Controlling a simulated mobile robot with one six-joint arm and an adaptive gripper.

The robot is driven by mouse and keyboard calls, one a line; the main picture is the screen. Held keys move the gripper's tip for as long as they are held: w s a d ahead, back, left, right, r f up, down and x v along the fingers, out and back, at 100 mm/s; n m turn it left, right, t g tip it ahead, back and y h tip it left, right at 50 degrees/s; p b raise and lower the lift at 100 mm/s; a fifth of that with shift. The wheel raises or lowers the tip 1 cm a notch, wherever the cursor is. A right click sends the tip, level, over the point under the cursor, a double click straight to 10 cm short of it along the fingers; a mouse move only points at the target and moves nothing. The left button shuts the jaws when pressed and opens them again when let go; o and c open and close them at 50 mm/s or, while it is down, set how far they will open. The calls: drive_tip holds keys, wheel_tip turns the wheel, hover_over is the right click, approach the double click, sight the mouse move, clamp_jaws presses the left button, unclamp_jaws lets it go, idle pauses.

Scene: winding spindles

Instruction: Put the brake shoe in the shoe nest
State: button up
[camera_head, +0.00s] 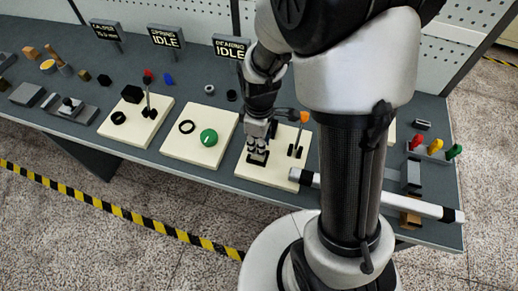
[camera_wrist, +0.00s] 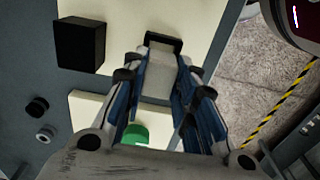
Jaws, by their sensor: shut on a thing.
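My gripper (camera_wrist: 160,78) points down at the third cream board (camera_head: 250,172); it also shows in the head view (camera_head: 257,150). Its fingers are shut on a pale grey block (camera_wrist: 158,72), which looks like the brake shoe. A black bracket-like piece (camera_wrist: 164,40) lies at the block's far end in the wrist view and may be the shoe nest. In the head view, a black fixture (camera_head: 258,158) shows right under the fingertips. I cannot tell whether the block touches the fixture or sits in it.
A lever with an orange knob (camera_head: 304,117) stands close right of my gripper. The second board carries a green knob (camera_head: 208,137) and a black ring (camera_head: 186,127). A red-knobbed lever (camera_head: 148,77) stands on the first board. Signs line the back.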

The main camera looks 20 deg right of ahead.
drive_tip(key=shift+f+b, duration=0.55)
drive_tip(key=shift+f, duration=1.3)
drive_tip(key=shift+f, duration=0.15)
drive_tip(key=o, duration=1.1)
drive_tip(key=shift+c, duration=0.2)
wheel_tip(320, 180, up, 12)
drive_tip(key=p, duration=0.4)
drive_tip(key=s+r+m+t, duration=0.4)
drive_tip(key=s+r+m, duration=0.6)
drive_tip(key=s+r, duration=0.5)
drive_tip(key=shift+r+m+t, duration=0.3)
drive_tip(key=shift+r+m, duration=0.1)
drive_tip(key=shift+r, duration=0.35)
